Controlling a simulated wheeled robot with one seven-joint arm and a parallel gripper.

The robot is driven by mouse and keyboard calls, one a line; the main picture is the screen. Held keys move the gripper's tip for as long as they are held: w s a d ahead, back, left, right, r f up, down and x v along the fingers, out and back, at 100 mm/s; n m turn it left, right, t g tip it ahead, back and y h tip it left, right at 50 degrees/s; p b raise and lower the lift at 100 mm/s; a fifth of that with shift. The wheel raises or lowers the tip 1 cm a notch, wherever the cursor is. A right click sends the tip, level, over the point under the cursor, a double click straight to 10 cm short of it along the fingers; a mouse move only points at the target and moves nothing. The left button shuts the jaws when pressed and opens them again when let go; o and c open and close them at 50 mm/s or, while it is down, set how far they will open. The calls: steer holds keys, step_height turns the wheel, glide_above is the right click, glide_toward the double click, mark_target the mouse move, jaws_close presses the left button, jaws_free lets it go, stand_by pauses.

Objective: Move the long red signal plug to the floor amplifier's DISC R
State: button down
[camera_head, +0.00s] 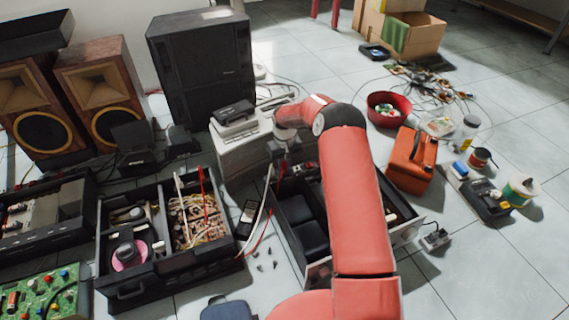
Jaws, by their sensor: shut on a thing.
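The long red signal plug is too small to make out at the jaws. Its thin red lead (268,205) runs from beside my gripper down towards the floor. My gripper (280,163) points down at the rear left edge of an open black amplifier chassis (405,232) and is shut on the plug. The chassis sits on the floor, with dark blocks (308,238) inside it. My red arm covers its middle and right part. The DISC R socket and its label cannot be read, and whether the plug touches a socket cannot be told.
A second open black chassis (125,297) stands left, with red and white leads above it. A pale box (238,155) stands close behind my gripper. Tall speakers (205,70) stand behind. A red bowl (388,108) and an orange case (411,160) lie right. Tiles at lower right are clear.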

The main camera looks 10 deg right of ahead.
steer(key=shift+f+b, duration=0.4)
steer(key=shift+f, duration=0.15)
stand_by(2.4)
steer(key=c, duration=1.3)
jaws_free()
step_height(320, 180, up, 8)
steer(key=shift+f+p, duration=0.2)
steer(key=shift+p, duration=0.55)
steer(key=shift+r+p, duration=1.55)
steer(key=shift+r, duration=1.05)
